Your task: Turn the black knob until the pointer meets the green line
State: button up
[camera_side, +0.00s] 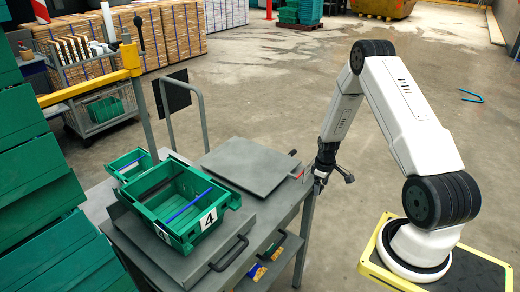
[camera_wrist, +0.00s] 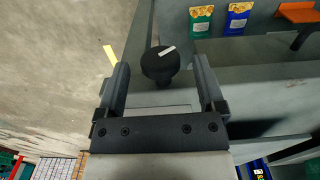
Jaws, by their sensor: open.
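The round black knob (camera_wrist: 160,66) shows in the wrist view with a short white pointer mark (camera_wrist: 167,50) on its top, tilted up to the right. My gripper (camera_side: 322,178) is at the right edge of the grey workbench in the side view. In the wrist view its two fingers are open, one left and one right of the knob, with gaps on both sides. How far the fingertips are from the knob in depth I cannot tell. I cannot make out a green line near the knob. The knob is not clearly visible in the side view.
The grey bench (camera_side: 160,255) carries a green crate (camera_side: 205,228) marked 4, with blue bars, and a flat grey plate (camera_side: 245,165). A green packet (camera_wrist: 201,27) and a blue packet (camera_wrist: 237,24) lie beyond the knob. Open floor (camera_wrist: 60,40) is left of the knob.

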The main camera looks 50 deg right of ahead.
jog(key=shift+f, duration=0.5)
jog(key=shift+c, duration=0.2)
grip_shut()
jog(key=shift+d+y, duration=0.2)
jog(key=shift+y, duration=0.7)
jog(key=shift+d+y, duration=0.1)
jog(key=shift+y, duration=1)
jog(key=shift+d+f+y, duration=0.1)
jog(key=shift+f+y, duration=0.05)
jog(key=shift+y, duration=1.1)
jog(key=shift+d+f+y, duration=0.1)
jog(key=shift+y, duration=1.15)
